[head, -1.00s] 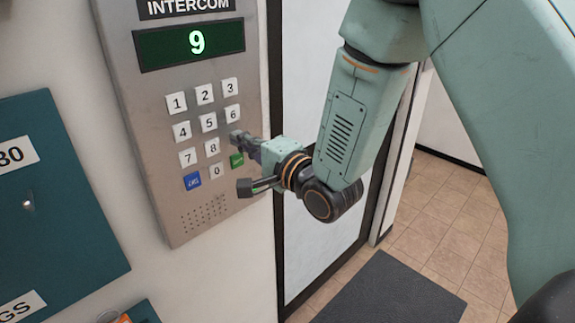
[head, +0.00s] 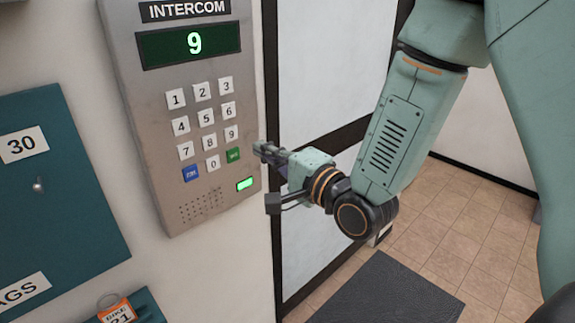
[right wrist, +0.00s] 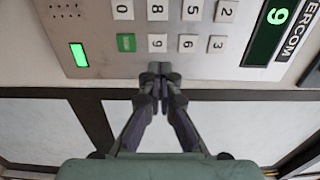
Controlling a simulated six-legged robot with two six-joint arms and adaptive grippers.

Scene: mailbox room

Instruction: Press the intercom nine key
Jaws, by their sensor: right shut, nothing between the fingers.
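The intercom panel (head: 150,110) is a grey metal plate on the wall, with a green display (head: 190,44) reading 9. The nine key (head: 231,133) is white, at the right end of the third row, and is uncovered; it also shows in the right wrist view (right wrist: 157,43). My right gripper (head: 257,147) is shut and empty, to the right of the nine key and apart from it. In the right wrist view its closed fingertips (right wrist: 160,70) lie just below the nine key in the picture. My left gripper is not in view.
A green key (head: 233,155) sits under the nine key, and a lit green lamp (head: 245,184) is below that. Teal boxes (head: 75,180) are at the left. A tag marked BIKE 21 (head: 117,312) is at the bottom. Floor is open at the right.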

